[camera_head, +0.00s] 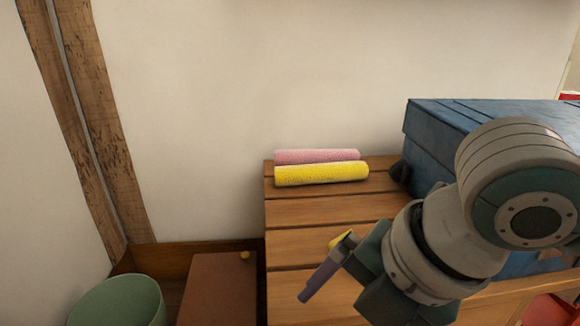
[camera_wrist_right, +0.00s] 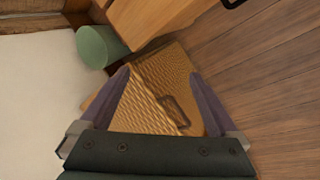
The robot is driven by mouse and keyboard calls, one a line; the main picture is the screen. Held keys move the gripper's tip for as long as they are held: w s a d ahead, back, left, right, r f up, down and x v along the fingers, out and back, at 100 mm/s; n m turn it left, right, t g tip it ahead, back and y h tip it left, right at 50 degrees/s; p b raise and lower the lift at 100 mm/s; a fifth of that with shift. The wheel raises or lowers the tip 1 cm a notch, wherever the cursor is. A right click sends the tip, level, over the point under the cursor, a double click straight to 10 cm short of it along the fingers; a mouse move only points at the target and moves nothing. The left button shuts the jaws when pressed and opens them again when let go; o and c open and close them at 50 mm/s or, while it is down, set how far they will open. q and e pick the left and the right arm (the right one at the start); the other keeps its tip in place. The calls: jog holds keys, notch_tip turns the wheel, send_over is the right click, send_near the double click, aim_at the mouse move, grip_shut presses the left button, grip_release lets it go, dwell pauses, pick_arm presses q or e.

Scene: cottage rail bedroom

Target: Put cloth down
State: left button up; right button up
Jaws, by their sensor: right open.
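Two rolled cloths, one pink (camera_head: 318,156) and one yellow (camera_head: 322,174), lie side by side on the slatted wooden top (camera_head: 315,212) near the wall. The yellow roll is in front of the pink one. My right gripper (camera_head: 322,270) is in front of the rolls, over the front part of the top, apart from them. In the right wrist view its two purple fingers (camera_wrist_right: 160,76) are spread, and I see no cloth between them. A small yellow patch (camera_head: 341,239) shows beside a finger; I cannot tell what it is. My left gripper is out of view.
A blue chest (camera_head: 440,130) stands right of the rolls. A green bin (camera_head: 120,302) and a brown box (camera_head: 218,290) are lower left. The right wrist view shows a woven, handled container (camera_wrist_right: 160,90) below the fingers and the wooden floor (camera_wrist_right: 265,70).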

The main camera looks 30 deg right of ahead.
jog(key=s+m+h, duration=0.1)
jog(key=s+m, duration=0.8)
jog(key=m, duration=1)
jog(key=shift+s+a+m+g, duration=0.15)
jog(key=shift+a+m+g, duration=0.15)
jog(key=shift+a+g, duration=0.1)
jog(key=shift+r, duration=0.25)
